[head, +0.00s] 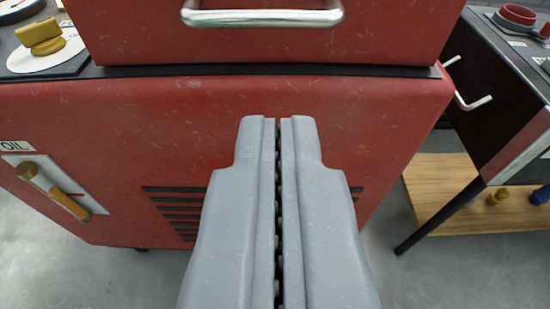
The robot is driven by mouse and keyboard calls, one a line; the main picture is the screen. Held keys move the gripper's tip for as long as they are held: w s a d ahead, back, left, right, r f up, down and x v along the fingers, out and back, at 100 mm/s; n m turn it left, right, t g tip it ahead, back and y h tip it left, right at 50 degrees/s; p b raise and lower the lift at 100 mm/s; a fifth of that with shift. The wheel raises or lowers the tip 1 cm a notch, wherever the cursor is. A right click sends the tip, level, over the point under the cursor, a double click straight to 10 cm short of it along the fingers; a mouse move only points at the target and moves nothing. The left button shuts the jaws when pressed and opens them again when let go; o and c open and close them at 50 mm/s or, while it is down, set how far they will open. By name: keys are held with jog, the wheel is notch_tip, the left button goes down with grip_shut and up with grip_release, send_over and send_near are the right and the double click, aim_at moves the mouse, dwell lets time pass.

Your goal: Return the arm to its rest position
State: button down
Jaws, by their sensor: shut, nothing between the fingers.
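My gripper (278,125) shows in the head view at the lower middle. Its two grey fingers are shut against each other with nothing between them. It points at the front of a red cabinet (330,115), in front of a black slotted vent (176,212) that it partly hides. I cannot tell how far the fingertips are from the red panel.
A silver handle (262,17) sits on the red upper part. At left are an OIL label (16,147), a lever (55,192) and a yellow knob (40,35). At right stands a dark table with drawers (500,95) and a wooden shelf (430,185).

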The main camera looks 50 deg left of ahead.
jog(key=w+d+r+m+t+h, duration=0.1)
jog(key=w+d+r+m+h, duration=0.1)
jog(key=w+d+r+h, duration=0.35)
jog(key=w+d+r+m+t+h, duration=0.1)
jog(key=w+d+r+h, duration=0.1)
jog(key=d, duration=0.6)
jog(key=d+r+m+t+h, duration=0.1)
jog(key=d+r+m+h, duration=0.15)
jog(key=r, duration=0.45)
jog(key=d+r+m+h, duration=0.1)
jog(key=d+r+h, duration=0.15)
jog(key=r, duration=0.55)
jog(key=s+a+r+m+t, duration=0.1)
jog(key=s+a+r, duration=0.25)
jog(key=r, duration=0.45)
jog(key=s+a+r+m+y, duration=0.1)
jog(key=s+a+r, duration=0.2)
jog(key=s+r, duration=0.35)
jog(key=s+a+r+m+t, duration=0.1)
jog(key=s+a+r, duration=0.2)
jog(key=r, duration=0.6)
notch_tip(320, 180, up, 14)
jog(key=p, duration=1.5)
jog(key=shift+w+a+r, duration=0.2)
jog(key=shift+w+r, duration=0.05)
